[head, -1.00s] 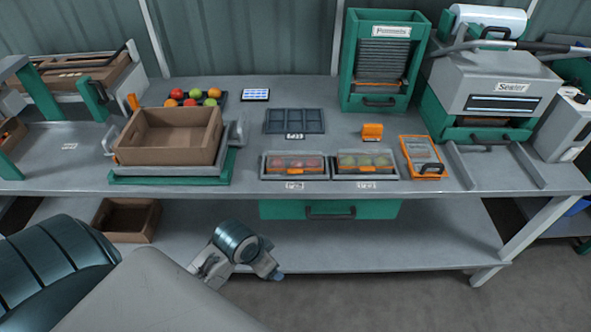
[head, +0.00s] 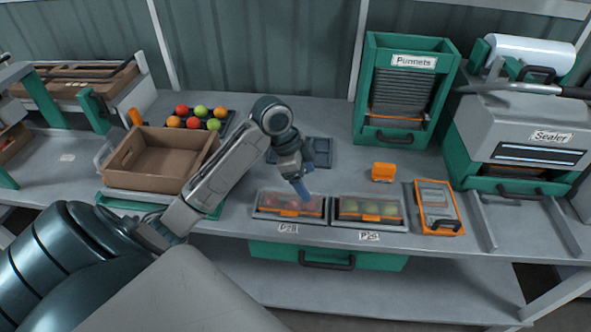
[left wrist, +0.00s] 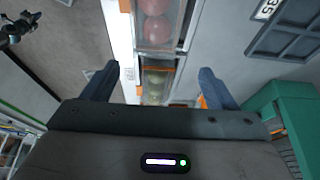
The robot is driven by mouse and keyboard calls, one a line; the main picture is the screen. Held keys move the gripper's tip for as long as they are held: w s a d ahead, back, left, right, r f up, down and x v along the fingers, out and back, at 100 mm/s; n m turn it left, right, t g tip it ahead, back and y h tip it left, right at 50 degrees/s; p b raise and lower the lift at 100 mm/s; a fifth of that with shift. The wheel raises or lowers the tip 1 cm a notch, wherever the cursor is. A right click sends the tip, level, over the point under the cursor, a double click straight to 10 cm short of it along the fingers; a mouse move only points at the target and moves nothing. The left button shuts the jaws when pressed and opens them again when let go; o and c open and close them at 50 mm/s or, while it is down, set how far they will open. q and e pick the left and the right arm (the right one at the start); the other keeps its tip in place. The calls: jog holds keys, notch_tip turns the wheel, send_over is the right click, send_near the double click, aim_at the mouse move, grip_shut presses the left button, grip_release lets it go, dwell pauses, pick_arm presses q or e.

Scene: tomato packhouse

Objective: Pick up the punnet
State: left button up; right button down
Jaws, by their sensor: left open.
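A clear punnet of red tomatoes (head: 275,208) with an orange band sits near the bench's front edge. A similar punnet of green tomatoes (head: 350,208) sits just right of it. My left gripper (head: 302,190) is open and empty, its fingers pointing down over the right part of the red punnet. In the left wrist view, the red punnet (left wrist: 157,28) lies beyond the fingertips, and the green punnet (left wrist: 157,92) shows between the open fingers (left wrist: 158,84). I cannot tell the exact height above them. My right gripper is out of view.
A dark divided tray (head: 318,150) lies behind the punnets, partly hidden by my arm. A brown crate (head: 148,180) stands left. An orange block (head: 383,172) and an orange-framed device (head: 437,208) are right. The green punnet dispenser (head: 370,118) and sealer (head: 535,120) stand behind.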

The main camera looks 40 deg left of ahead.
aim_at(316, 200)
pick_arm(q)
jog(key=x, duration=0.5)
jog(key=s+p+x, duration=0.1)
jog(key=x, duration=0.1)
jog(key=shift+w+d+f+p, duration=0.15)
jog(key=shift+f+p, duration=0.05)
jog(key=shift+p, duration=0.1)
jog(key=shift+d+f, duration=0.1)
jog(key=shift+f, duration=0.15)
jog(key=shift+w+f, duration=0.1)
jog(key=shift+f, duration=0.05)
jog(key=c, duration=1)
jog(key=shift+c, duration=0.2)
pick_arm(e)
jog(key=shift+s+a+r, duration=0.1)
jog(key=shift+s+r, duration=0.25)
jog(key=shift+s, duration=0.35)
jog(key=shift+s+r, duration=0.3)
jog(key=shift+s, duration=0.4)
